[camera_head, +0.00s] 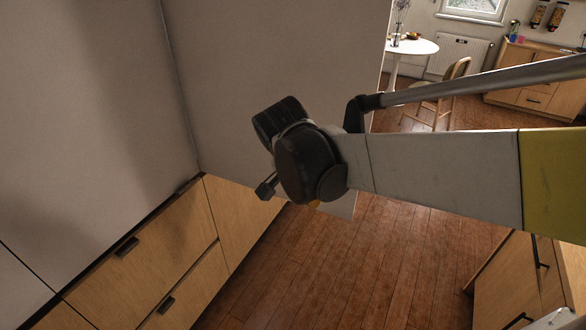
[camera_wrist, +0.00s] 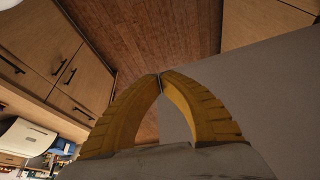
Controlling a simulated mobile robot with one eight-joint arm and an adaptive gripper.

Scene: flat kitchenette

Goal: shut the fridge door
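The fridge door seems to be the large plain grey panel (camera_head: 270,55) in the middle of the head view. It stands out at an angle from another grey front at the left, so it looks open. A grey surface, probably the same door, fills the right of the wrist view (camera_wrist: 275,85). My gripper (camera_wrist: 160,76) is shut and empty, its yellow fingertips meeting. In the head view my wrist hides most of the gripper and part of the panel. I cannot tell whether the fingers touch the door.
Wooden drawers (camera_head: 145,255) with dark handles run below the grey fronts at the left. More wooden cabinets (camera_head: 510,280) stand at the lower right. Brown floor (camera_head: 350,270) lies clear between them. A chair (camera_head: 440,100) and white round table (camera_head: 412,47) stand farther back.

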